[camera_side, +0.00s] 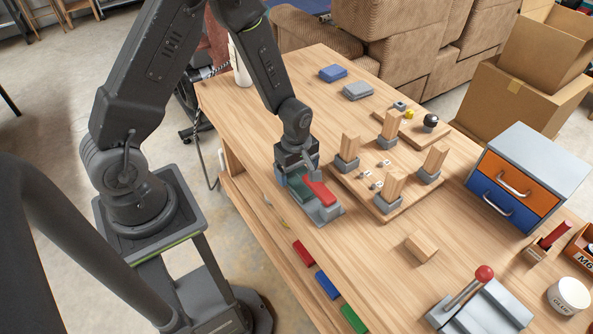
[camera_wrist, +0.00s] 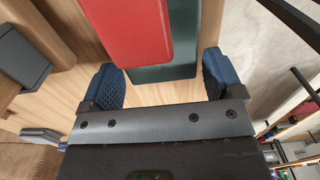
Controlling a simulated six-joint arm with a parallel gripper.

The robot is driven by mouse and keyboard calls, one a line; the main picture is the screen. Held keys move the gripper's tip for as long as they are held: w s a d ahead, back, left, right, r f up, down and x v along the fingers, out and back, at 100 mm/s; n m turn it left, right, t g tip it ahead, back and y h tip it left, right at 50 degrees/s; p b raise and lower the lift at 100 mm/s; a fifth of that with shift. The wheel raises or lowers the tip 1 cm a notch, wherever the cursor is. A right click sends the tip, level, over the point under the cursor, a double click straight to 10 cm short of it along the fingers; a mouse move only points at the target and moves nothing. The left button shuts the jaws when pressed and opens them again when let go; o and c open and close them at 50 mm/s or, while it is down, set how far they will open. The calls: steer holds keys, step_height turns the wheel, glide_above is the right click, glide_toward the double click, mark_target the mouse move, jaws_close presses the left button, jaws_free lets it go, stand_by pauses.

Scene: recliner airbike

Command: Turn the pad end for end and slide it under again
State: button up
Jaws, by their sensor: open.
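A flat red piece (camera_side: 320,190) lies on a grey base (camera_side: 329,213) at the near-left table edge. A dark green piece (camera_side: 297,190) shows beside and partly beneath the red one. I cannot tell for certain which is the pad. In the wrist view the red piece (camera_wrist: 122,28) overlaps the dark green piece (camera_wrist: 168,71). My gripper (camera_side: 300,172) is low over the left end of this stack. Its blue-padded fingers stand apart in the wrist view (camera_wrist: 162,80), with bare wood showing between them and the stack's end. The grey base's far side is hidden.
A wooden board (camera_side: 372,200) with several upright wooden posts in grey cups stands close right of the stack. A loose wooden block (camera_side: 421,246), a drawer cabinet (camera_side: 528,175) and a red-knobbed lever device (camera_side: 482,305) are farther right.

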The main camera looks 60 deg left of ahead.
steer(key=shift+r, duration=2.65)
steer(key=shift+o, duration=1.3)
steer(key=shift+r, duration=0.1)
step_height(320, 180, up, 13)
steer(key=s+d+r+m+t, duration=0.4)
steer(key=s+r+m, duration=0.8)
steer(key=m, duration=0.6)
steer(key=s+t, duration=0.1)
steer(key=s, duration=0.1)
steer(key=shift+s+t, duration=0.3)
steer(key=shift+s, duration=0.05)
steer(key=shift+c, duration=0.3)
